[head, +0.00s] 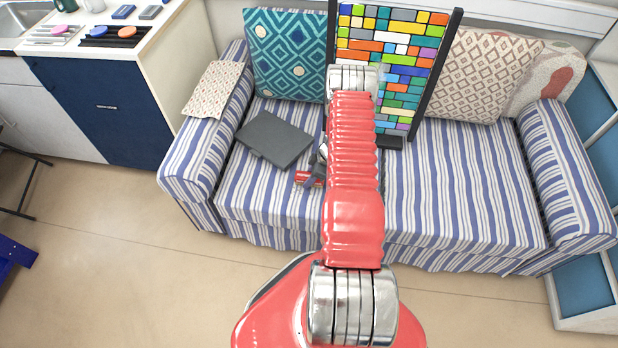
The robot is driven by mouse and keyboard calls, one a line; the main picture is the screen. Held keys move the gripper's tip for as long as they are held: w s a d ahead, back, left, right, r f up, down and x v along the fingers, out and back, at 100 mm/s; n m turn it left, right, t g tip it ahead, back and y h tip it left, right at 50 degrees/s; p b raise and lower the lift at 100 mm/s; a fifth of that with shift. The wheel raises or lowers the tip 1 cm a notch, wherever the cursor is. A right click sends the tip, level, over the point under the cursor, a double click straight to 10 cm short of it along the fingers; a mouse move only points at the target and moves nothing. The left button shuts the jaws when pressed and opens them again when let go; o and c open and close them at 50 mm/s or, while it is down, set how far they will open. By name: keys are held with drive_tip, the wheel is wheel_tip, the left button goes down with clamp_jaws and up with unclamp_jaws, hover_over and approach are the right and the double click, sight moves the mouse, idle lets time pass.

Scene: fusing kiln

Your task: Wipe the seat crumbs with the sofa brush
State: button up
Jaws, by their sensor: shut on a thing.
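The blue-and-white striped sofa seat (450,190) spans the middle of the head view. My gripper (314,175) is low over the left half of the seat, partly hidden behind my red arm. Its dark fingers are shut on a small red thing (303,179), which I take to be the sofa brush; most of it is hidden. I cannot tell whether the brush touches the seat. No crumbs can be made out; the seat under and behind my arm is hidden.
A dark grey flat slab (274,139) lies on the seat just left of my gripper. A colourful glass panel in a black frame (390,62) stands on the seat behind my arm. Patterned cushions (286,50) line the backrest. The seat's right half is clear.

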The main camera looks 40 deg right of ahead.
sight(297, 206)
drive_tip(key=shift+s+a+f, duration=0.1)
drive_tip(key=shift+s+a, duration=0.5)
drive_tip(key=shift+a, duration=0.2)
drive_tip(key=shift+s+a, duration=0.6)
drive_tip(key=shift+a, duration=0.15)
drive_tip(key=shift+s+a+r, duration=0.2)
drive_tip(key=shift+s+a, duration=0.9)
drive_tip(key=shift+a, duration=0.3)
drive_tip(key=shift+s+a+f, duration=0.1)
drive_tip(key=shift+s+a, duration=0.55)
drive_tip(key=shift+a, duration=0.2)
drive_tip(key=shift+s+a+f, duration=0.1)
drive_tip(key=shift+s+a, duration=0.55)
drive_tip(key=shift+a, duration=0.15)
drive_tip(key=shift+w+a+r, duration=0.1)
drive_tip(key=shift+w+a, duration=0.35)
drive_tip(key=shift+w, duration=0.25)
